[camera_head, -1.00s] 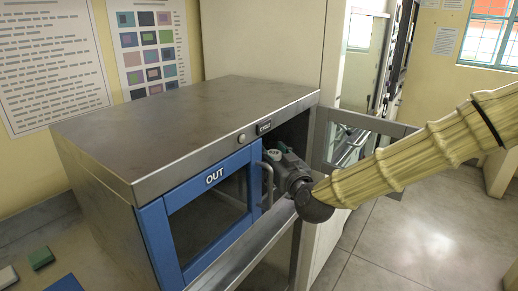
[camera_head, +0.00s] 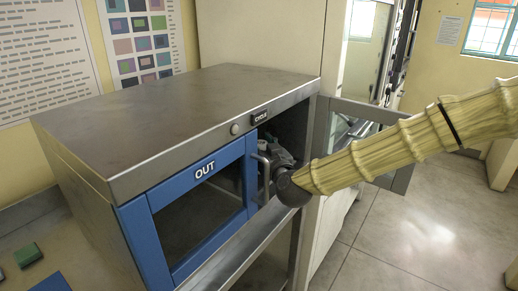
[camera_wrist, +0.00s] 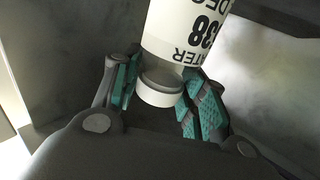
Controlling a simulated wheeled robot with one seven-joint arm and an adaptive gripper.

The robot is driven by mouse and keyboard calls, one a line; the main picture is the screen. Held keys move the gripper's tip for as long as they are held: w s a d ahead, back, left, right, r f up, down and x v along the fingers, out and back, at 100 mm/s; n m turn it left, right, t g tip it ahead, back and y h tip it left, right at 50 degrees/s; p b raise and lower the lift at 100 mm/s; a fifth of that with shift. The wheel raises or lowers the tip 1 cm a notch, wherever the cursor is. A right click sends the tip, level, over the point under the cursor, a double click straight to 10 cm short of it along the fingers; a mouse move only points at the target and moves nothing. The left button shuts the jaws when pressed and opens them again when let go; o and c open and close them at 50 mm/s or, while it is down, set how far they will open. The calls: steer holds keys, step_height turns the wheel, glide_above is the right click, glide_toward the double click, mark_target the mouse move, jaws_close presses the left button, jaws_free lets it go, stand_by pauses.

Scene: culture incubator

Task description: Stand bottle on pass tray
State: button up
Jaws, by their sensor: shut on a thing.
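The bottle (camera_wrist: 187,28) shows in the wrist view with a white label printed in black, with "38" legible. Its neck and white cap end lie between the teal finger pads. My gripper (camera_wrist: 160,82) is shut on that end. In the head view my gripper (camera_head: 268,140) is inside the open right bay of a steel cabinet (camera_head: 190,85), behind the front frame. The bottle cannot be made out in the head view. I cannot identify the pass tray in either view; grey metal-like surfaces surround the bottle in the wrist view.
A blue-framed glass door marked OUT (camera_head: 205,205) closes the cabinet's left bay. Its handle (camera_head: 264,177) is close beside my gripper. An open glass door (camera_head: 350,135) stands to the right of the bay, near my arm. Small blocks (camera_head: 28,255) lie at the lower left.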

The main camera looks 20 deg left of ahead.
steer(key=shift+a, duration=0.1)
steer(key=shift+f, duration=0.1)
steer(key=o, duration=1.2)
steer(key=b+v, duration=0.1)
steer(key=v, duration=1.1)
